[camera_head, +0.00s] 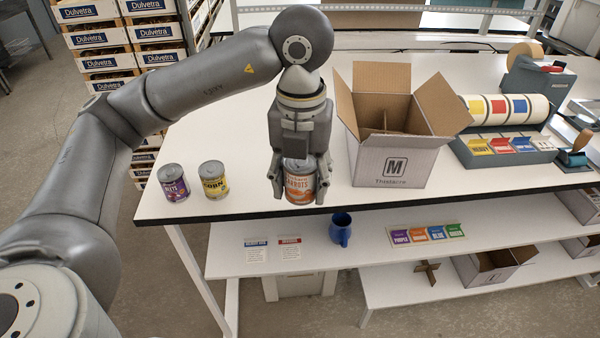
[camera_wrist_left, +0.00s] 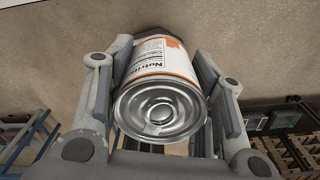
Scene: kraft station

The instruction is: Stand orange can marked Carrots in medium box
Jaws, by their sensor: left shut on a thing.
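The orange can marked Carrots (camera_head: 300,187) is between the fingers of my left gripper (camera_head: 299,188), at the front edge of the white table. The left gripper is shut on it from above. In the left wrist view the can (camera_wrist_left: 160,85) shows its metal end and label between both fingers of the left gripper (camera_wrist_left: 165,90). I cannot tell whether the can touches the table. The medium box (camera_head: 400,165), marked M, stands open on the table to the right of the gripper. Inside it a cardboard divider shows. My right gripper is not in view.
A purple can (camera_head: 173,184) and a yellow corn can (camera_head: 213,181) stand to the left. A label dispenser (camera_head: 505,145) stands right of the box. A blue mug (camera_head: 341,229) and coloured cards (camera_head: 427,233) lie on the shelf below. The box's open flaps stick outward.

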